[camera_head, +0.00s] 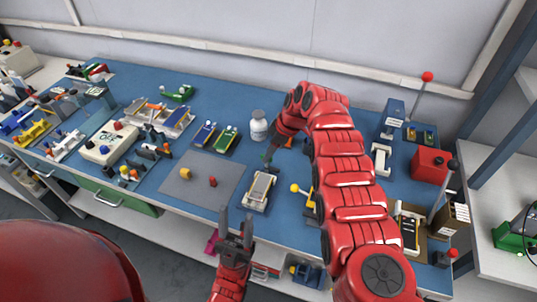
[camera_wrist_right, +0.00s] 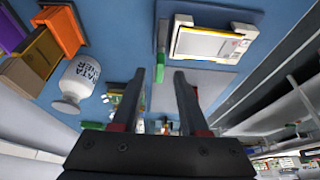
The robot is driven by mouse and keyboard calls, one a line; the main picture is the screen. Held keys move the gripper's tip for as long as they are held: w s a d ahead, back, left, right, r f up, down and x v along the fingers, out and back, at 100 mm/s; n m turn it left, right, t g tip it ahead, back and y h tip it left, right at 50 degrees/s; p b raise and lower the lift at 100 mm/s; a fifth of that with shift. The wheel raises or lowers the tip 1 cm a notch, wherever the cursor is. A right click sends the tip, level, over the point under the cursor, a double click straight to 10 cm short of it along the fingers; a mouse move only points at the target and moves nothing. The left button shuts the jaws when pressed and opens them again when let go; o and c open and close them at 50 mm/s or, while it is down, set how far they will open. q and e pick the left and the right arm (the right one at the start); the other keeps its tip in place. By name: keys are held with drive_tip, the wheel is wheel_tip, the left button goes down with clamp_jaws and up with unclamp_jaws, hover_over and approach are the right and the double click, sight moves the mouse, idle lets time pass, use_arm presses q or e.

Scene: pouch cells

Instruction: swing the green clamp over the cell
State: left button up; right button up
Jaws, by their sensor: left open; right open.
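The cell (camera_wrist_right: 205,42) is a pale flat pouch lying in a cream fixture (camera_head: 256,205) on the blue bench; the cell also shows in the head view (camera_head: 260,187). The green clamp (camera_wrist_right: 161,58) is a narrow bar at the fixture's left side in the right wrist view, beside the cell and not across it. My right gripper (camera_wrist_right: 168,74) is open, its fingertips close to the clamp's end; whether they touch it I cannot tell. My left gripper (camera_head: 236,214) is open and empty at the bench's front edge, below the fixture.
A white bottle (camera_head: 259,126) stands behind the fixture and shows in the wrist view (camera_wrist_right: 78,80). A grey mat (camera_head: 215,165) with small yellow and red parts lies to the left. Blue and green parts (camera_head: 226,138) sit beyond it. A yellow-knobbed device (camera_head: 306,190) is to the right.

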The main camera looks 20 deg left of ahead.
drive_tip(key=shift+w+a+f+b, duration=0.1)
drive_tip(key=shift+a+f+b, duration=0.2)
drive_tip(key=shift+f, duration=0.3)
clamp_jaws()
